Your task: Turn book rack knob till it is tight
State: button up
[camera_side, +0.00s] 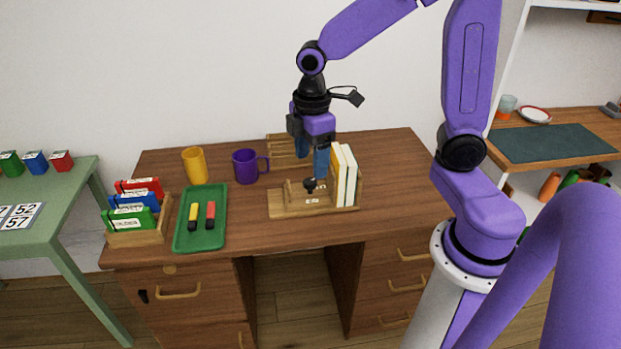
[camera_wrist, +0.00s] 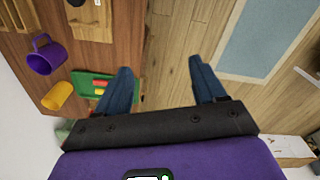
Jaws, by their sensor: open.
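The wooden book rack (camera_side: 284,207) stands on the right half of the brown desk, with several upright cream books (camera_side: 346,176) at its right end. Its black knob (camera_side: 309,184) stands up at the rack's near middle. My gripper (camera_side: 312,167) is open and empty, its blue fingers pointing down above and behind the knob in the side view. I see no contact with the knob. In the wrist view the open fingers (camera_wrist: 161,70) show apart over the desk edge and floor, and part of the rack (camera_wrist: 90,14) is cut off at the top left.
A green tray (camera_side: 183,232) holds a yellow and a red marker-like item. The desk's right end is clear.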

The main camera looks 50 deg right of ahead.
jog(key=w+d+f, duration=0.2)
jog(key=w+d, duration=0.5)
send_over(310, 181)
notch_tip(310, 181, down, 3)
notch_tip(310, 181, down, 18)
jog(key=shift+d+r, duration=0.1)
jog(key=shift+r, duration=0.1)
jog(key=shift+c, duration=0.4)
jog(key=c, duration=1)
